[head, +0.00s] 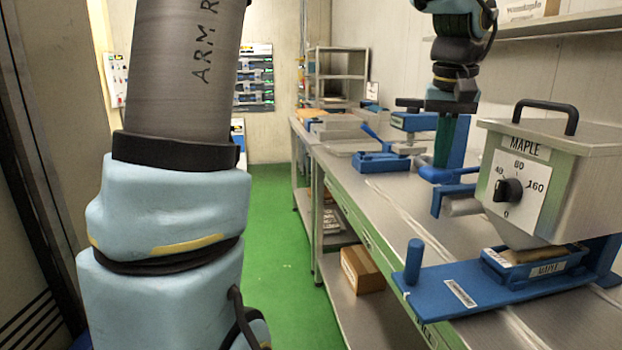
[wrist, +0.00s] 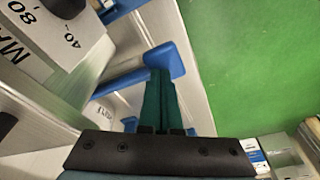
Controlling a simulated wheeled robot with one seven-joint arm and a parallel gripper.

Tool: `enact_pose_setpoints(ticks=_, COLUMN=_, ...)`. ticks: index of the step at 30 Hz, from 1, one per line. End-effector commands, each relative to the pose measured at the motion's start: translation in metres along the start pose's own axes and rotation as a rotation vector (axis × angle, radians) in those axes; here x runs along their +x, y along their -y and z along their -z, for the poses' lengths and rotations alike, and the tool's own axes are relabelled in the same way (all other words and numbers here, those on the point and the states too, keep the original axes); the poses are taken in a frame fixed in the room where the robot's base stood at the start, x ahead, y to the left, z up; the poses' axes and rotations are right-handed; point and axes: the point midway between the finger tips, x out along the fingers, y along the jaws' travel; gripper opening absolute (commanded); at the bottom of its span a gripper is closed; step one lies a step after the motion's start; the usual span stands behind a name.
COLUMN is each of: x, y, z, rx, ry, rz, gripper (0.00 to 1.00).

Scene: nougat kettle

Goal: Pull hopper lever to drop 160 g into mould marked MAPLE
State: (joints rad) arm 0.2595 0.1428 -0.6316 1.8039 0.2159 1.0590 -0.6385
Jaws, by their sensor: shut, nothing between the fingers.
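The steel hopper (head: 560,180) marked MAPLE stands at right in the head view. Its dial (head: 508,190) reads 0, 40, 80 and 160; I cannot tell its setting. A blue mould (head: 530,268) labelled MAPLE sits under the outlet, with a tan surface showing inside. A blue upright handle (head: 413,260) stands at the left end of the blue base. My gripper (head: 440,160) points down behind the hopper's left side, its teal fingers shut and empty. In the wrist view, its fingertips (wrist: 160,72) overlap a blue part (wrist: 168,60); contact is unclear. The hopper (wrist: 70,50) shows at upper left there.
The steel bench (head: 390,200) runs away along the right, with further blue fixtures (head: 382,160) farther back. A cardboard box (head: 362,268) lies on the lower shelf. The green floor (head: 280,230) beside the bench is clear. A wall shelf (head: 560,22) hangs above.

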Motion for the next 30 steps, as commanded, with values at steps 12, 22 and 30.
enact_pose_setpoints(ticks=12, x=-0.015, y=0.0, z=0.003, rx=0.0, ry=0.001, rz=0.0, gripper=0.0)
enact_pose_setpoints(ticks=22, x=-0.046, y=0.0, z=0.009, rx=0.001, ry=0.001, rz=0.001, gripper=0.0)
enact_pose_setpoints(ticks=30, x=-0.071, y=0.0, z=0.014, rx=0.0, ry=0.001, rz=0.0, gripper=0.0)
